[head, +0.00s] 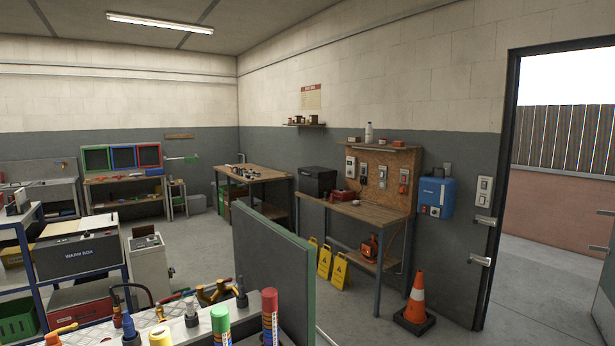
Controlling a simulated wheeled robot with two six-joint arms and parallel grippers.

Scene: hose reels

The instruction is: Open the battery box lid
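No box in the head view has a label I can read as a battery box. A black box with a closed top (317,181) stands at the left end of the wooden workbench (368,212), against the back wall. It is small here, and I cannot tell whether it is the battery box. A dark box reading what looks like "WARM BOX" (78,257) sits on the blue-framed rack at the left. A blue wall box (436,195) hangs beside the doorway. Neither of my grippers is in view.
A grey panel with green edging (274,270) stands close in front, beside a near worktop with bottles and fittings. Yellow floor signs (339,271) and an orange cone (416,300) stand near the workbench. The middle floor (205,252) is clear. The doorway is open at right.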

